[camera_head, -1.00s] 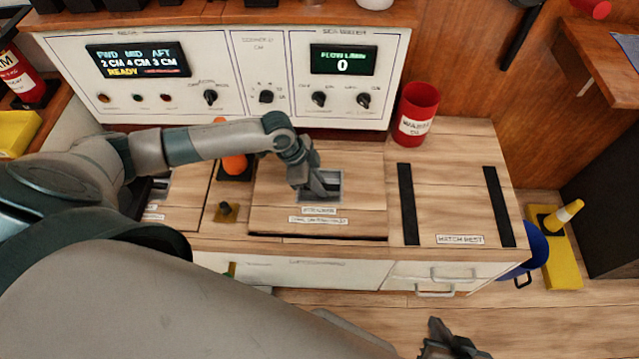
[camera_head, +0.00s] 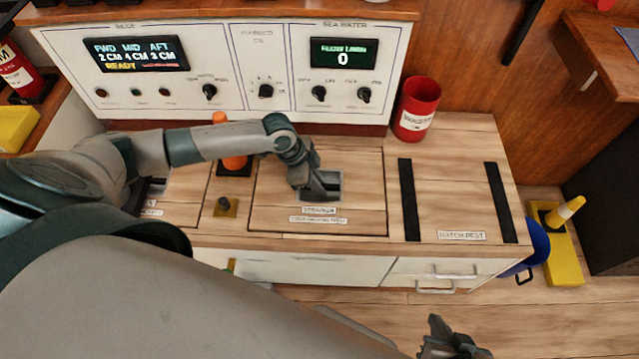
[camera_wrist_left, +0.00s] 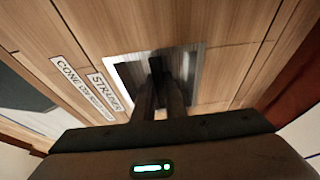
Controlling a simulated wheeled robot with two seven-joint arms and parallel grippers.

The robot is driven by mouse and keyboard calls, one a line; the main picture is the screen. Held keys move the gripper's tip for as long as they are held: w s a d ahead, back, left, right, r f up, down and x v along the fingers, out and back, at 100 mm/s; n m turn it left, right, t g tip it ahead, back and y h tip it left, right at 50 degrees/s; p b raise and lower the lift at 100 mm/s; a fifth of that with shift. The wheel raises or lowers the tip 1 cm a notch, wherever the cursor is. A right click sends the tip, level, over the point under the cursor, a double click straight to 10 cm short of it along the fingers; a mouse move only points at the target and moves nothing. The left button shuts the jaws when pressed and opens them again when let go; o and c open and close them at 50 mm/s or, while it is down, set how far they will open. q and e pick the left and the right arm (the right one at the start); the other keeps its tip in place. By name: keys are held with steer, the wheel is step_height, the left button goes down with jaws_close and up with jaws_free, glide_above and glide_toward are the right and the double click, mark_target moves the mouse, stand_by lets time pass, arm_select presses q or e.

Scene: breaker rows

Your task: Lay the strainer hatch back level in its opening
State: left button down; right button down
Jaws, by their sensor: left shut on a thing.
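The strainer hatch (camera_head: 360,170) is a square wooden panel with white labels, in the middle of the counter. It looks level with the counter, with only a thin dark seam around it. It fills the wrist view too (camera_wrist_left: 215,40). My left gripper (camera_head: 318,190) is over the grey metal recess in the hatch and shut on its handle; the fingers reach into the recess in the wrist view (camera_wrist_left: 170,75). The fingers hide most of the handle. My right gripper (camera_head: 447,340) is low at the bottom edge, away from the counter, partly cut off.
A red waste bin (camera_head: 416,108) stands behind and right of the hatch. The hatch rest (camera_head: 440,190), with two black strips, is clear on the right. An orange object (camera_head: 233,162) and a small knob on a brass plate (camera_head: 226,206) are left of the hatch.

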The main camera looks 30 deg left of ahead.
arm_select(q)
steer(key=shift+f, duration=0.15)
arm_select(e)
steer(key=shift+f, duration=0.1)
